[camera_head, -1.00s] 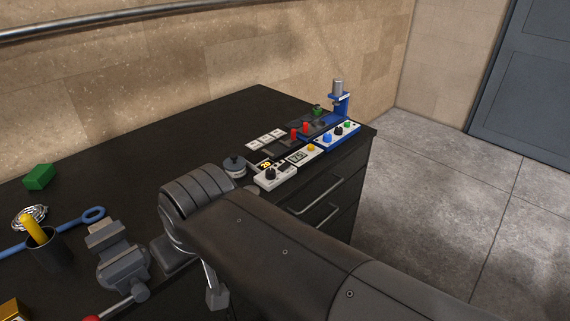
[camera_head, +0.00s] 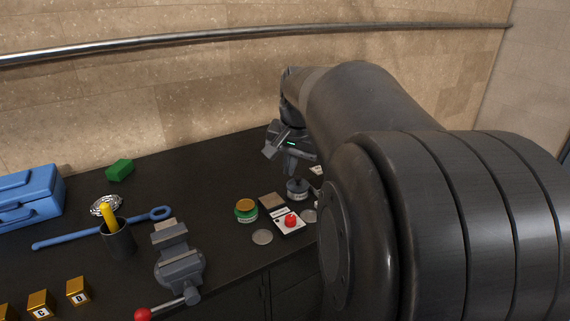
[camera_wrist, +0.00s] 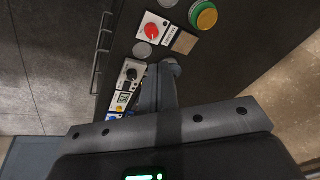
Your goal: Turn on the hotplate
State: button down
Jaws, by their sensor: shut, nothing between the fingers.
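No part is clearly labelled as the hotplate. In the wrist view, a white box with a black knob (camera_wrist: 130,75) sits beside a small display (camera_wrist: 123,98) and a yellow button (camera_wrist: 119,108). A white panel with a red knob (camera_wrist: 152,31) lies farther up; its red knob also shows in the head view (camera_head: 290,221). My gripper (camera_wrist: 168,66) is shut and empty, beside the black-knob box in the wrist view. In the head view my gripper (camera_head: 289,171) is above the bench, near a dark round piece (camera_head: 297,188). My arm hides the black-knob box there.
A green and yellow round button (camera_head: 246,210), a tan square (camera_head: 271,201) and a silver disc (camera_head: 262,237) surround the red knob. A grey vise (camera_head: 178,260), black cup (camera_head: 118,240) and blue toolbox (camera_head: 30,194) stand left. A wall (camera_head: 200,90) runs behind.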

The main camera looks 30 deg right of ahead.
jog(key=w+d+f+m+g, duration=0.1)
jog(key=w+d+f+m, duration=0.2)
jog(key=d, duration=0.9)
jog(key=w+d+f+m+g+h, duration=0.1)
jog(key=w+d+f+m+g, duration=0.1)
jog(key=d, duration=1.1)
notch_tip(320, 180, down, 2)
jog(key=w+m, duration=0.1)
jog(key=m, duration=0.2)
jog(key=shift+d, duration=0.3)
jog(key=shift+f, duration=0.1)
jog(key=f, duration=0.4)
jog(key=d+f, duration=0.1)
jog(key=f, duration=0.4)
jog(key=d+f, duration=0.1)
jog(key=f, duration=0.3)
jog(key=shift+d+f, duration=0.1)
jog(key=shift+f, duration=0.3)
